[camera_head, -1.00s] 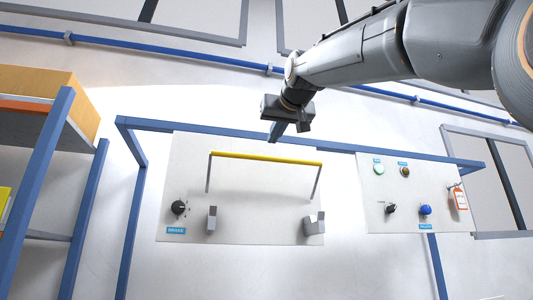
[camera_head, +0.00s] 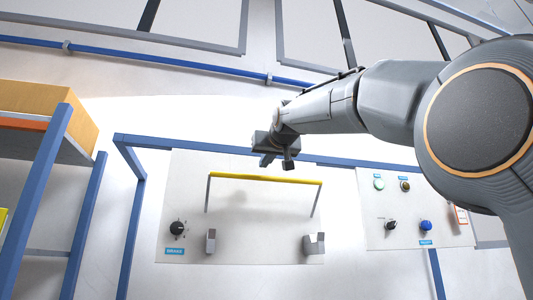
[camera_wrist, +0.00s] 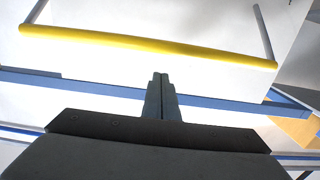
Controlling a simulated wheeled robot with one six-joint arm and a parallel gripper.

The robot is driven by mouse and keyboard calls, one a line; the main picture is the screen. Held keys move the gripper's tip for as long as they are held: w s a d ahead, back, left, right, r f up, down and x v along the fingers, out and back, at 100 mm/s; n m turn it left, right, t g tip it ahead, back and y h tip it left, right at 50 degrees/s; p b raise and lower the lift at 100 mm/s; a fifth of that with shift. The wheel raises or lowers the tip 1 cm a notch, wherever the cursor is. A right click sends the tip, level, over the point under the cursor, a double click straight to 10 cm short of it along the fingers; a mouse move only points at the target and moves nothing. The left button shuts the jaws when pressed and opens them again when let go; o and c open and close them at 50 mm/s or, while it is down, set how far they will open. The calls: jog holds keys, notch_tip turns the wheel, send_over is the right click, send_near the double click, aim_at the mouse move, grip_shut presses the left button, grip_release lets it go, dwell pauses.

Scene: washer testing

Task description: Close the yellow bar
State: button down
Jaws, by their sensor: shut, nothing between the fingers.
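The yellow bar (camera_head: 265,179) runs nearly level across the upper part of a white panel (camera_head: 185,205), held by a thin grey arm at each end. Two grey brackets, left (camera_head: 211,241) and right (camera_head: 314,243), sit lower on the panel, apart from the bar. My gripper (camera_head: 274,160) is just above the bar's middle in the head view, near the blue frame's top rail. In the wrist view the bar (camera_wrist: 150,47) spans the top, and my shut, empty fingers (camera_wrist: 160,78) point toward it with a gap in the picture.
A black knob (camera_head: 177,228) is at the panel's lower left. A second panel (camera_head: 405,215) with buttons and knobs stands to the right. A blue frame (camera_head: 135,165) surrounds the panels. A shelf with a cardboard box (camera_head: 45,105) is at the left.

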jog(key=shift+s+d+f, duration=0.1)
jog(key=shift+s+f, duration=0.05)
jog(key=shift+f, duration=0.5)
jog(key=shift+s+f, duration=0.15)
jog(key=shift+f, duration=0.45)
jog(key=shift+s+f, duration=0.1)
jog(key=shift+f, duration=0.05)
